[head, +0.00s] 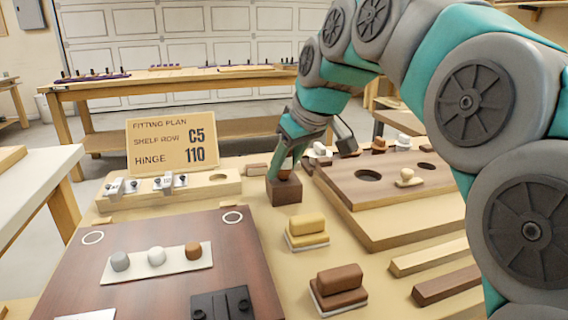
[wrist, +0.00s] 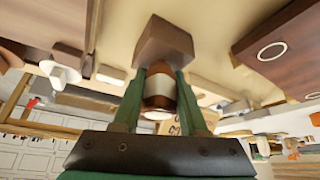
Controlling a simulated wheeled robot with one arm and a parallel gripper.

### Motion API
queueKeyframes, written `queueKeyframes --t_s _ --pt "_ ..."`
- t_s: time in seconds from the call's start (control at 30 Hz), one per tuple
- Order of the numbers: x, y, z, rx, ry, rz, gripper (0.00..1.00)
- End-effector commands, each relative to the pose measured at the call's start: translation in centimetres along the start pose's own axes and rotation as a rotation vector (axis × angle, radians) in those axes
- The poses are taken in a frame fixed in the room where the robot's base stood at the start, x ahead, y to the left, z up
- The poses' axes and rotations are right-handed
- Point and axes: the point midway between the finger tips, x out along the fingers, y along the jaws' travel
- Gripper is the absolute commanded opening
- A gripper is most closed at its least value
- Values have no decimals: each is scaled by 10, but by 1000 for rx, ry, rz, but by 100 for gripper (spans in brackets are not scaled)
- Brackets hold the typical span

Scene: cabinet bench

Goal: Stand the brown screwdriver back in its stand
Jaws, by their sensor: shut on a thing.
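My gripper (head: 284,172) points down directly at the top of a small dark brown block, the stand (head: 284,191). The gripper is shut on the brown screwdriver (wrist: 158,88), whose brown handle has a pale band and shows between the two green fingers (wrist: 160,74) in the wrist view. The stand (wrist: 165,42) lies right beyond the fingertips there, against the handle's far end. No shaft shows between handle and stand; whether it is inside the stand, I cannot tell. In the head view the fingers mostly cover the screwdriver.
A wooden board with round holes (head: 385,180) stands close right of the stand. A light wood rack with metal hinges (head: 165,188) and the fitting plan sign (head: 172,143) are on the left. Yellow (head: 307,231) and brown (head: 338,287) handled blocks sit in front.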

Motion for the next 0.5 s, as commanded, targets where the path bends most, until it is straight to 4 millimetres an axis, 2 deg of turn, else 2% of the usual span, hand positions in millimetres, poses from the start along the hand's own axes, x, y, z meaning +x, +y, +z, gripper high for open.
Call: queueKeyframes --t_s 0.13,0.17,0.43,0.5 --pt "2 0 1 0 0 0 0" --pt "1 0 1 0 0 0 44" --pt "1 0 1 0 0 0 75" --pt "1 0 1 0 0 0 77"
